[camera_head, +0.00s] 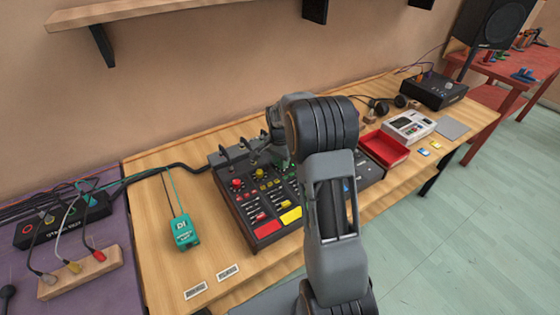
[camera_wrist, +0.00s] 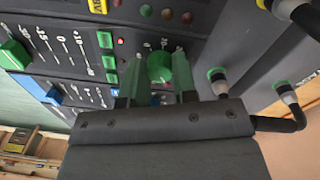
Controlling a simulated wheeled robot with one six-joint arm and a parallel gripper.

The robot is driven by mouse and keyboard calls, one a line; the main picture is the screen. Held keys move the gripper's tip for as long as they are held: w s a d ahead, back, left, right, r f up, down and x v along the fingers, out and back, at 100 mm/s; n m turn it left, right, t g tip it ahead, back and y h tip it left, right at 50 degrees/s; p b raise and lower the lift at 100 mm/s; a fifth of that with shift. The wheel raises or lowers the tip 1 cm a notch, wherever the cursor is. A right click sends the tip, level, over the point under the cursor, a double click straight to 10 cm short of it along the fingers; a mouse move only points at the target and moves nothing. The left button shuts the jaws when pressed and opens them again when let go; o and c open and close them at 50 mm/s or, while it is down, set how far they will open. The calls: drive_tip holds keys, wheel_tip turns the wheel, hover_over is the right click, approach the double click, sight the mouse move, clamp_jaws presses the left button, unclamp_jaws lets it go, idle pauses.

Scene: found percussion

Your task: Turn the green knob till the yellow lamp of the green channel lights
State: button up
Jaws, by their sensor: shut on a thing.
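The green knob (camera_wrist: 159,67) shows in the wrist view on the dark mixer panel (camera_wrist: 60,35). My gripper (camera_wrist: 161,72) has one finger on each side of it and is shut on it. Several small round lamps (camera_wrist: 166,14) sit in a row just above the knob in that view. In the head view the mixer (camera_head: 235,203) stands on the wooden table, partly hidden by my arm. My gripper and the green knob are hidden there.
Cable plugs (camera_wrist: 285,92) stand up from the panel right of my gripper. In the head view, a teal DI box (camera_head: 183,232) lies left of the mixer and a red tray (camera_head: 385,150) right.

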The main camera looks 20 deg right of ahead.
drive_tip(key=o, duration=0.9)
drive_tip(key=r, duration=1.3)
drive_tip(key=shift+w+a+r, duration=0.1)
drive_tip(key=shift+w+r, duration=0.15)
drive_tip(key=shift+r, duration=0.15)
